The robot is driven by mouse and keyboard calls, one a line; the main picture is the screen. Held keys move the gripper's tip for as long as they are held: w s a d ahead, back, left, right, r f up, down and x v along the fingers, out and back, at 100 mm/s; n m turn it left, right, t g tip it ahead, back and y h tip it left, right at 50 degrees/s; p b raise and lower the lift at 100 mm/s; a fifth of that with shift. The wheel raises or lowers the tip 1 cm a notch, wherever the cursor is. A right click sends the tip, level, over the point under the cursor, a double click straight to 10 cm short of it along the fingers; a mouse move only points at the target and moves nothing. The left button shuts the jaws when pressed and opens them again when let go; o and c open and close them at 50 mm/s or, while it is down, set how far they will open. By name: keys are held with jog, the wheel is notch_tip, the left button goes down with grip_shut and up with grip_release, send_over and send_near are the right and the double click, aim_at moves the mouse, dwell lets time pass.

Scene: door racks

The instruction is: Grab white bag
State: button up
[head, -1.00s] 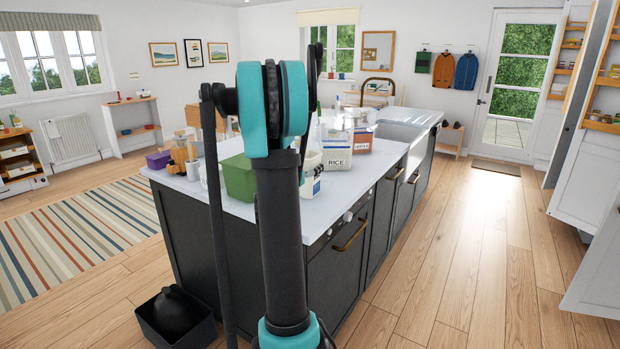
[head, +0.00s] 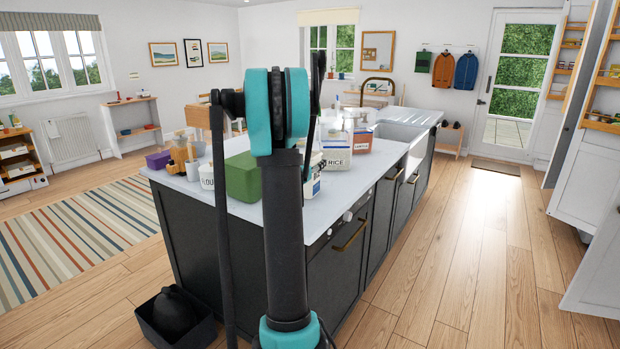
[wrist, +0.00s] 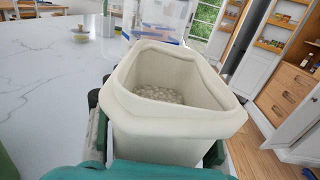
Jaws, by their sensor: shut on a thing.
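The white bag (wrist: 172,128) fills the middle of the wrist view. It is upright, open at the top, with a thick folded rim and pale grainy contents inside. My gripper (wrist: 155,142) is shut on it, with a finger at each side of the bag. In the head view my arm stands in front of the island and hides the gripper. Part of a white item (head: 312,183) shows just right of the arm there; I cannot tell if it is the held bag.
The island worktop (head: 335,205) holds a green box (head: 242,178), a white flour tub (head: 207,176), a purple box (head: 158,160) and a clear rice container (head: 337,155). The rice container also shows behind the bag in the wrist view (wrist: 158,20). Wooden floor is clear at right.

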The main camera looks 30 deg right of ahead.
jog(key=c, duration=0.5)
jog(key=shift+r, duration=0.1)
jog(key=shift+c, duration=0.2)
